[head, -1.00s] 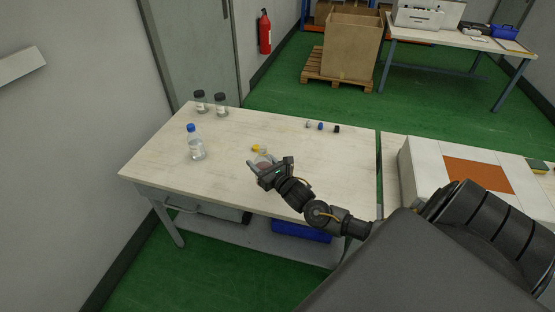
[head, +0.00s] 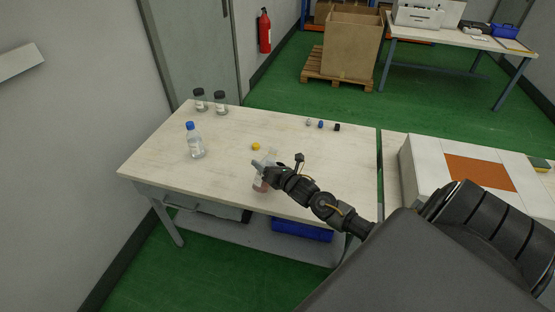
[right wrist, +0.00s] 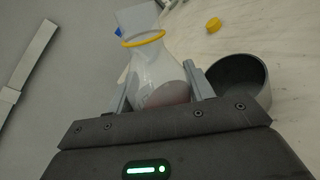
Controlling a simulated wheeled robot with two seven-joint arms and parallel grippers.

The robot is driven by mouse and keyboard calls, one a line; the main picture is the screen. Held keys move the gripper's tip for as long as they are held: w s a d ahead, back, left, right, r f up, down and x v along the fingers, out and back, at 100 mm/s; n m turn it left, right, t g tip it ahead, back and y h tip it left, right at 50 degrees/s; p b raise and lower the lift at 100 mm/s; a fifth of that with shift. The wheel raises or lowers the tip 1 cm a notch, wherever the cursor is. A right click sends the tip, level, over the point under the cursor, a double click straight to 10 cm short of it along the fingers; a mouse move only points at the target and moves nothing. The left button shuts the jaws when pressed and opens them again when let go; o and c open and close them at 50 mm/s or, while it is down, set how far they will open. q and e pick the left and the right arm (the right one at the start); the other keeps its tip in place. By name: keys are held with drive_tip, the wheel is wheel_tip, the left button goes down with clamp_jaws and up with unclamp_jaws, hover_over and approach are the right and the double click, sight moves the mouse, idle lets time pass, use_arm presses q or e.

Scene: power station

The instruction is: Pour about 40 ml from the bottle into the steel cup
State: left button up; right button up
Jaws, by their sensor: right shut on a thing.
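My right gripper (head: 264,172) is shut on a clear bottle (right wrist: 160,82), which has a yellow ring round its neck and pinkish liquid low in its body. The bottle (head: 260,184) shows only partly beside the gripper in the head view. The steel cup (right wrist: 262,92) is a dark grey, open vessel on the table, just right of the right finger in the wrist view. I cannot make the cup out clearly in the head view. The bottle's mouth points away from the cup in the wrist view; no stream shows. My left gripper is out of view.
A yellow cap (head: 255,146) lies on the table (head: 150,165). A blue-capped bottle (head: 195,142) stands to the left, and two dark-capped jars (head: 220,104) stand behind it. Several small caps (head: 321,125) lie at the back right. The table's middle is mostly clear.

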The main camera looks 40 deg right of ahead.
drive_tip(key=shift+d+m, duration=0.15)
drive_tip(key=shift+m, duration=0.15)
drive_tip(key=r+m+p, duration=0.1)
drive_tip(key=p, duration=0.1)
drive_tip(key=shift+r+g+y+p, duration=0.15)
drive_tip(key=shift+g+y+p, duration=0.15)
drive_tip(key=shift+p, duration=0.1)
drive_tip(key=shift+a+f+m, duration=0.25)
drive_tip(key=shift+f+m, duration=0.1)
drive_tip(key=shift+m, duration=0.15)
drive_tip(key=shift+f+m, duration=0.15)
drive_tip(key=shift+m, duration=0.15)
drive_tip(key=shift+a+r+m+g+y+p, duration=0.4)
drive_tip(key=shift+m+p, duration=0.3)
drive_tip(key=shift+p, duration=0.45)
drive_tip(key=shift+s+f+m, duration=0.15)
drive_tip(key=shift+f+m, duration=0.45)
drive_tip(key=shift+f, duration=0.05)
drive_tip(key=shift+a+f+m+y+b, duration=0.25)
drive_tip(key=shift+f+m+y+b, duration=0.3)
drive_tip(key=shift+f, duration=0.4)
drive_tip(key=shift+f+m, duration=0.25)
drive_tip(key=shift+r, duration=0.2)
